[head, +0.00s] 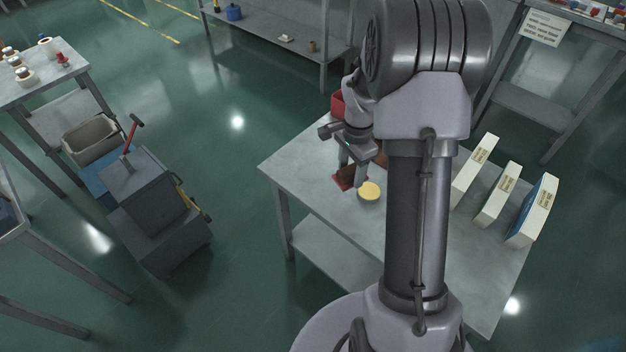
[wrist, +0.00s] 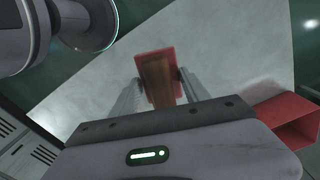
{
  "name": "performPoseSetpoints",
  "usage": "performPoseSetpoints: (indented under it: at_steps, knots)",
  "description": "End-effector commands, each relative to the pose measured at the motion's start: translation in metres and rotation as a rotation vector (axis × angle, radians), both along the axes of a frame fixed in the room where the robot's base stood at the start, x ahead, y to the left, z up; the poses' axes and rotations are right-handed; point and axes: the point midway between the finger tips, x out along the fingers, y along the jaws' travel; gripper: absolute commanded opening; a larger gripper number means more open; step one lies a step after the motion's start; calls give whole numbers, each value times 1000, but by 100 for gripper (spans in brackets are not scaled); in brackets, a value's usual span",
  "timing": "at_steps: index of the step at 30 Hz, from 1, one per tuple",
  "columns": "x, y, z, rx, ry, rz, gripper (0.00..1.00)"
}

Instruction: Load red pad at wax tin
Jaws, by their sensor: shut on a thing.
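The red pad (head: 340,181) is a flat red piece with a brown wooden handle. In the wrist view the red pad (wrist: 142,60) shows its edge beyond the handle (wrist: 159,82). My gripper (head: 354,175) is shut on this handle; its two fingers (wrist: 159,88) stand either side of it. The wax tin (head: 369,191), round with a pale yellow top, stands on the table just right of the pad in the head view. I cannot tell whether the pad touches the table. The tin does not show in the wrist view.
The grey table (head: 300,167) has bare room at its left. A red open box (head: 337,103) is behind my gripper; it also shows in the wrist view (wrist: 287,122). White boxes (head: 476,170) and a blue-sided one (head: 533,210) stand at the right.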

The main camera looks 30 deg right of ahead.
Motion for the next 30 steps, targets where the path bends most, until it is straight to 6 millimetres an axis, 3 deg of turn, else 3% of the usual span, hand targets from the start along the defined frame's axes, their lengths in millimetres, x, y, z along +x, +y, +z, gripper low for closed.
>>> performPoseSetpoints:
  at_steps: [3,8,14,24,30]
  knots:
    - [-7,-39,-12,-1,0,-257,22]
    - [-14,-63,-17,-1,0,-442,22]
    - [-14,-66,-28,-1,1,-467,22]
    - [-14,-65,-74,-1,1,-464,22]
    - [-14,-65,-78,-1,0,-464,22]
